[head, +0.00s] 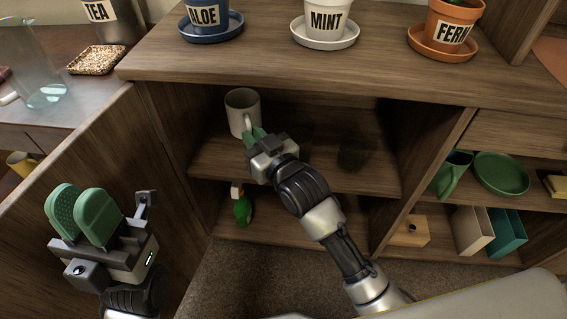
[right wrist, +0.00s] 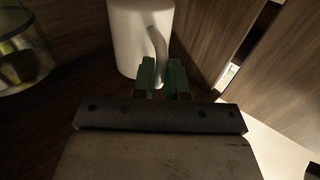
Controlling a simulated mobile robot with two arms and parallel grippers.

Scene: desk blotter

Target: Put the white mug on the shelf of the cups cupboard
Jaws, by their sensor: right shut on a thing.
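The white mug (head: 241,108) is upright inside the open cupboard, at the left end above the shelf (head: 330,178). I cannot tell whether its base touches the board. My right gripper (head: 254,136) reaches in from the front and is shut on the mug's handle. In the right wrist view, the mug (right wrist: 136,38) stands just beyond the green fingertips (right wrist: 162,76), with the handle between them. My left gripper (head: 82,212) is outside the cupboard at the lower left, with its green fingers apart and nothing between them.
A dark see-through glass (head: 353,153) stands on the shelf right of my right arm. A green bottle (head: 242,208) stands on the compartment below. The open door (head: 85,150) is at left. Potted plants, including MINT (head: 325,22), line the top.

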